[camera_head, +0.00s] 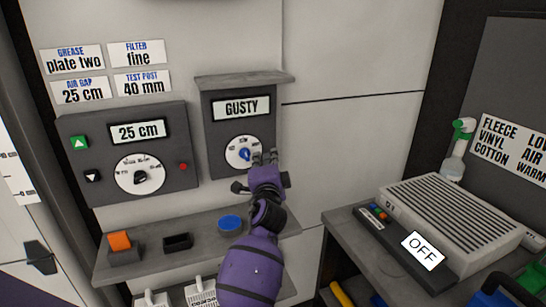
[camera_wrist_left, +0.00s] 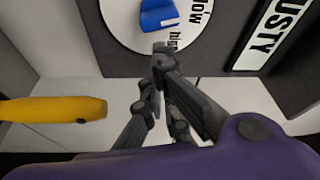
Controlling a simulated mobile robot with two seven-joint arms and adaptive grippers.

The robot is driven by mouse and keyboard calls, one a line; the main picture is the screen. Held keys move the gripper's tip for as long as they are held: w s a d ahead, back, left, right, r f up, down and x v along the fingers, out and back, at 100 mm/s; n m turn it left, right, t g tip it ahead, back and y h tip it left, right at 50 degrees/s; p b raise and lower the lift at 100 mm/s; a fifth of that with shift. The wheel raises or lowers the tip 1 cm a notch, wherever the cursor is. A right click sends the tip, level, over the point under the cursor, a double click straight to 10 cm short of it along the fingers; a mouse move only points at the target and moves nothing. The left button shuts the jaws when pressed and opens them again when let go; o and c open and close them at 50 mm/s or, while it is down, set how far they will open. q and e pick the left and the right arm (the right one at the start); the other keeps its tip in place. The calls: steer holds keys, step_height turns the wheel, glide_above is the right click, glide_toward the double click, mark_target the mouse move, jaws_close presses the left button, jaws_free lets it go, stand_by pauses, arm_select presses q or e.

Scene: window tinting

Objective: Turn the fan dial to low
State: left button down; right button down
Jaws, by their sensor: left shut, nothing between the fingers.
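A grey wall panel (camera_head: 212,135) has a display reading GUSTY (camera_head: 241,108) above a round white dial (camera_head: 235,164) with a blue knob (camera_head: 245,154). In the left wrist view the blue knob (camera_wrist_left: 159,16) sits on the white dial (camera_wrist_left: 125,22), with print that seems to read "low" and "high" beside it. My left gripper (camera_head: 265,158) is at the dial's lower right edge. Its fingertips (camera_wrist_left: 160,50) are together and empty, just short of the knob in the wrist view; contact with the dial face is unclear. My right gripper is not in view.
Left of it is a second panel (camera_head: 70,150) reading 25 cm, with a dark dial knob (camera_head: 140,177). A shelf (camera_head: 195,240) below holds a blue disc (camera_head: 230,222) and an orange block (camera_head: 120,240). A grey vented unit (camera_head: 450,215) reading OFF stands right.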

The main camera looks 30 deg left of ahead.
arm_select(q)
steer(key=shift+s+a+f, duration=0.2)
steer(key=shift+s+a, duration=0.1)
steer(key=shift+s, duration=0.05)
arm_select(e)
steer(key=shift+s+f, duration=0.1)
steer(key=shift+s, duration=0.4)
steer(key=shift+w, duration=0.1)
